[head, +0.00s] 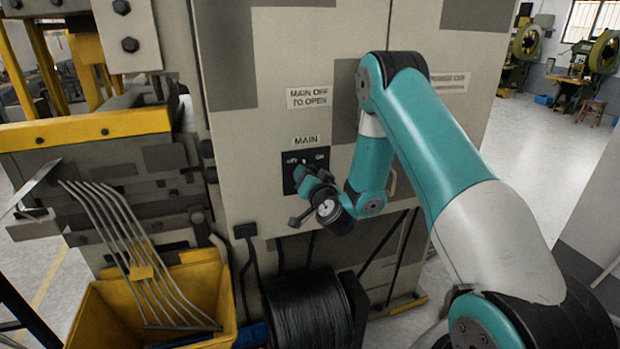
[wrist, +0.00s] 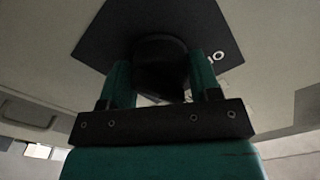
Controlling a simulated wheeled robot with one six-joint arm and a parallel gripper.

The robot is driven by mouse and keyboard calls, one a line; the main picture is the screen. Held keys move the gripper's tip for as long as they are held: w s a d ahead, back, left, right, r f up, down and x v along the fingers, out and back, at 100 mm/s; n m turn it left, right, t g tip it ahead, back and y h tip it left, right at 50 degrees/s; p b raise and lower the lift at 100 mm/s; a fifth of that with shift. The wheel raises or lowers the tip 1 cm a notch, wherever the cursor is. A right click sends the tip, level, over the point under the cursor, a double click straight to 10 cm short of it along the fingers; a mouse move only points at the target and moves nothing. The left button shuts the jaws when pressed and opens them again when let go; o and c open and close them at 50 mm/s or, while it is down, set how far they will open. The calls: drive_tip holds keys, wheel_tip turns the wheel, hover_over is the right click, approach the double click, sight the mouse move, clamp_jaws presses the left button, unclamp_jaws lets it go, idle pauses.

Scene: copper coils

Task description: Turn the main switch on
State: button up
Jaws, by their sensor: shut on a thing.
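The main switch's black plate (head: 321,157) is on the grey cabinet front, under a label reading MAIN. It carries pale lettering, partly hidden by my gripper. My gripper (head: 304,178) is at the plate in the head view and covers the switch knob there. In the wrist view the dark plate (wrist: 100,38) fills the upper middle, with pale letters at its right. The round dark knob (wrist: 160,55) sits between the two teal fingers of my gripper (wrist: 160,78), which is shut on it. The knob's pointing direction cannot be made out.
The cabinet (head: 270,70) bears a sign (head: 309,97) reading MAIN OFF TO OPEN. A black wire coil (head: 308,310) stands below the switch. A yellow bin (head: 110,315) with bent metal rods is at lower left. Open floor (head: 530,150) lies to the right.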

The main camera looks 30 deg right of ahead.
drive_tip(key=m, duration=0.5)
drive_tip(key=shift+m, duration=0.4)
drive_tip(key=m+b, duration=0.1)
drive_tip(key=m, duration=0.4)
drive_tip(key=shift+m, duration=0.4)
drive_tip(key=o, duration=0.9)
drive_tip(key=shift+o, duration=0.2)
